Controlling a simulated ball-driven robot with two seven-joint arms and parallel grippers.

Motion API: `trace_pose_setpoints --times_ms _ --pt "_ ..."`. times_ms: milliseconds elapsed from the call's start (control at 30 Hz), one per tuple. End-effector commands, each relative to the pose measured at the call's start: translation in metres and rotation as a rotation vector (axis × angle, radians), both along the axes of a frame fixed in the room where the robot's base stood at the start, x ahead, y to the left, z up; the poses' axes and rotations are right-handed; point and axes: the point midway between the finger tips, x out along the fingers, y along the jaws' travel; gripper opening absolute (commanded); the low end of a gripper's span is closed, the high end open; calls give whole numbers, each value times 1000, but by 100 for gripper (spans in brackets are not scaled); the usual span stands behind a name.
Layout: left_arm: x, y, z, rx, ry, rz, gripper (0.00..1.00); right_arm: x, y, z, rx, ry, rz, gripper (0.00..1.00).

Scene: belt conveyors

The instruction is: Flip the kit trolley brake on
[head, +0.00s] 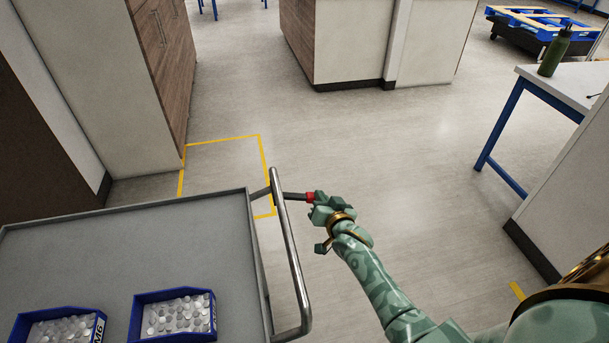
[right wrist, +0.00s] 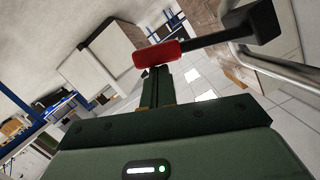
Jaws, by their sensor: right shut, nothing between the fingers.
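The kit trolley (head: 130,245) has a grey top and fills the lower left of the head view. Its metal push handle (head: 291,262) stands at its right end. A dark brake lever (head: 293,196) with a red tip (head: 310,197) sticks out to the right past the handle, roughly level. My right gripper (head: 318,205) is at the red tip, shut and empty. In the right wrist view the red tip (right wrist: 157,54) lies across the ends of the shut fingers (right wrist: 158,80); I cannot tell whether they touch. My left gripper is not in view.
Two blue bins (head: 147,333) (head: 26,341) of small round parts stand on the trolley. A yellow floor outline (head: 222,140) lies beyond it. Cabinets (head: 160,60) stand at the left, and a blue-legged table (head: 499,125) with a green bottle (head: 554,52) at the right. The middle floor is clear.

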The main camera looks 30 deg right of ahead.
Motion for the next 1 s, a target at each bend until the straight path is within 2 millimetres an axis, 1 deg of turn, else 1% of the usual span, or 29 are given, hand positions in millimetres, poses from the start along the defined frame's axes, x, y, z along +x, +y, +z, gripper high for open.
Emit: trace_pose_setpoints --times_ms 67,167,267,367,433,500,700,833,1000 --pt "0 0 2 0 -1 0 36 -1 1 0 0 5 1 0" --pt "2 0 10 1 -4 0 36 -1 0 9 0 4 1 0" --pt "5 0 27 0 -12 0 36 0 -3 27 -1 0 1 0" --pt "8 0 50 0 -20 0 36 1 -5 49 0 -2 1 0" --pt "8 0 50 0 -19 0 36 -17 -2 46 1 2 2 0" --pt "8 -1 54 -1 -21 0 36 -34 1 48 2 3 1 0" --pt "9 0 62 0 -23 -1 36 -72 7 56 1 1 2 0" --pt "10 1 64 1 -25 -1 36 -87 10 59 1 1 2 0" --pt "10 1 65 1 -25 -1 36 -95 11 60 0 0 1 0"
